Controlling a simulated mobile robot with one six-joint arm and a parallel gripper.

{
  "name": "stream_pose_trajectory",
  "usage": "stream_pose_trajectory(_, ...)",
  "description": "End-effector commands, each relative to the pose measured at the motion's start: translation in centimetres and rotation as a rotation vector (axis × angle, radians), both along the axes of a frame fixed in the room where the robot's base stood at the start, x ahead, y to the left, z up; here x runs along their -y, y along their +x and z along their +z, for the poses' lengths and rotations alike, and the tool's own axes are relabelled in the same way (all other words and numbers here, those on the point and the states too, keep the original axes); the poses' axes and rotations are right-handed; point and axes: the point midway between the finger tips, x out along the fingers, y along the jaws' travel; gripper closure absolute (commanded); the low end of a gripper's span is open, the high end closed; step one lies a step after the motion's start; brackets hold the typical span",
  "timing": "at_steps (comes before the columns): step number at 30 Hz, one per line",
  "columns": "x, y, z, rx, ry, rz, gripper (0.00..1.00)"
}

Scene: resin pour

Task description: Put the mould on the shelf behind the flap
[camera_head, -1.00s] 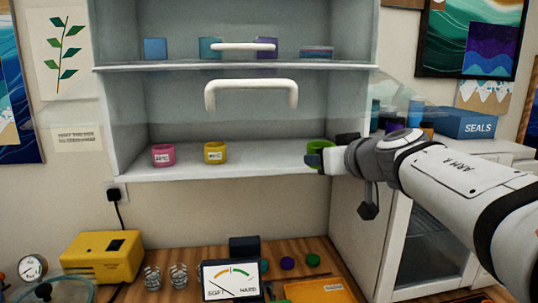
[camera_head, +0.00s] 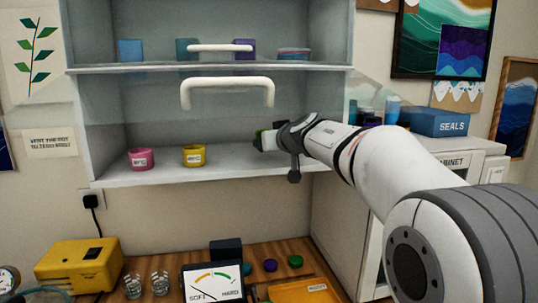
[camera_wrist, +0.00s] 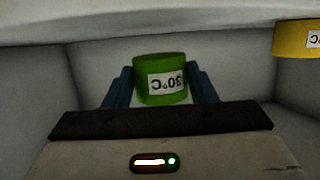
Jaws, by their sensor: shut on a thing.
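The green mould (camera_wrist: 160,85) with an upside-down white temperature label is between my gripper's two blue fingers in the wrist view. My gripper (camera_head: 264,141) is shut on it inside the lower compartment of the wall cabinet. In the head view the gripper mostly hides the mould, leaving only a green sliver. I cannot tell whether the mould touches the shelf (camera_head: 228,170). The clear flap, with its white handle (camera_head: 227,91), seems raised and tilted outward above my arm.
A pink mould (camera_head: 141,160) and a yellow mould (camera_head: 194,156) stand on the same shelf, left of my gripper. The yellow one also shows in the wrist view (camera_wrist: 296,40). Bare shelf lies between yellow mould and gripper. A blue box (camera_head: 433,122) sits at right.

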Motion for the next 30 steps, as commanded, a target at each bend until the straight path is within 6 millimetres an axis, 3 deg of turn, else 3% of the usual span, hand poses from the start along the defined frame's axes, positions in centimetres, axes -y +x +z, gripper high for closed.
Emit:
stream_pose_trajectory(1, 0.0, 0.0, -1.2, -0.001, 0.0, -0.001, 0.77)
stream_pose_trajectory(5, 0.0, 0.0, -2.8, -0.001, 0.0, -0.001, 0.77)
stream_pose_trajectory(17, 0.1, 0.0, -3.0, -0.001, 0.0, -0.001, 0.77)
stream_pose_trajectory(18, 0.1, 0.0, -3.1, -0.002, 0.0, -0.001, 0.48)
stream_pose_trajectory(26, 0.1, 0.0, -3.0, -0.001, 0.0, -0.001, 0.27)
stream_pose_trajectory(30, 0.1, 0.0, -3.0, -0.001, 0.0, -0.001, 0.27)
